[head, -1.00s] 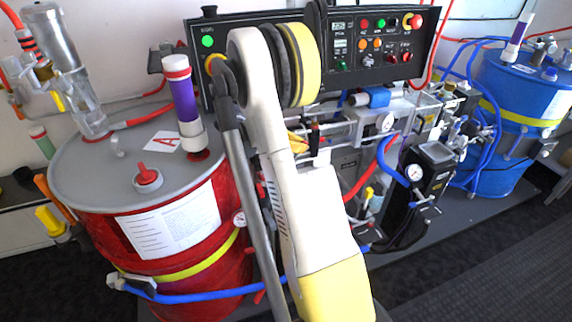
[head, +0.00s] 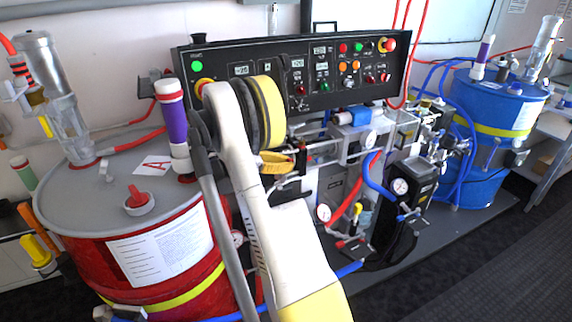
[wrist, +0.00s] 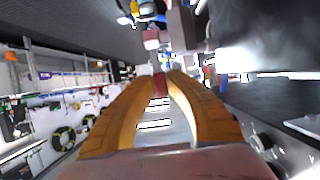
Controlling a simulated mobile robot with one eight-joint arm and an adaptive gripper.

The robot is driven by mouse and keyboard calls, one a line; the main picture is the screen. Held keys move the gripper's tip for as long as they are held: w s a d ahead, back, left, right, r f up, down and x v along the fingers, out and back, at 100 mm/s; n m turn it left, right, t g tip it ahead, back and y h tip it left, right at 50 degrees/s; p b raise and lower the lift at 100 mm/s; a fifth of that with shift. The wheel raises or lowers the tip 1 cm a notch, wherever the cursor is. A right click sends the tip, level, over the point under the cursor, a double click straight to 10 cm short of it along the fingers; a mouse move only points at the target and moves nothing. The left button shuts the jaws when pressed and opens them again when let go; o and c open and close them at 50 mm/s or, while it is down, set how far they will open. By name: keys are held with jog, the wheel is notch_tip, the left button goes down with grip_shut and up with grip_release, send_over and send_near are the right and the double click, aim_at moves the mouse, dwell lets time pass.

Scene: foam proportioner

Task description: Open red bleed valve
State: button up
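My gripper (head: 277,162), with orange fingers, shows just past the yellow-and-black wrist joint in the head view, in front of the pipework. In the wrist view its two fingers (wrist: 164,77) point away with a narrow gap between their tips. A small red thing (wrist: 159,86) shows in that gap; contact with it is not visible. I cannot tell for sure which red part is the bleed valve. A small red handle (head: 347,242) sits low on the pipework in the head view, right of my arm. My arm hides part of the machine.
A red drum (head: 180,252) with a grey lid stands left, close to my arm. A black control panel (head: 270,75) is above the gripper. A black pump unit (head: 412,175), hoses and gauges crowd the right. A blue drum (head: 490,110) stands farther right. Dark floor is clear front right.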

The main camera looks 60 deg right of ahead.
jog(key=o, duration=0.3)
jog(key=shift+o, duration=0.2)
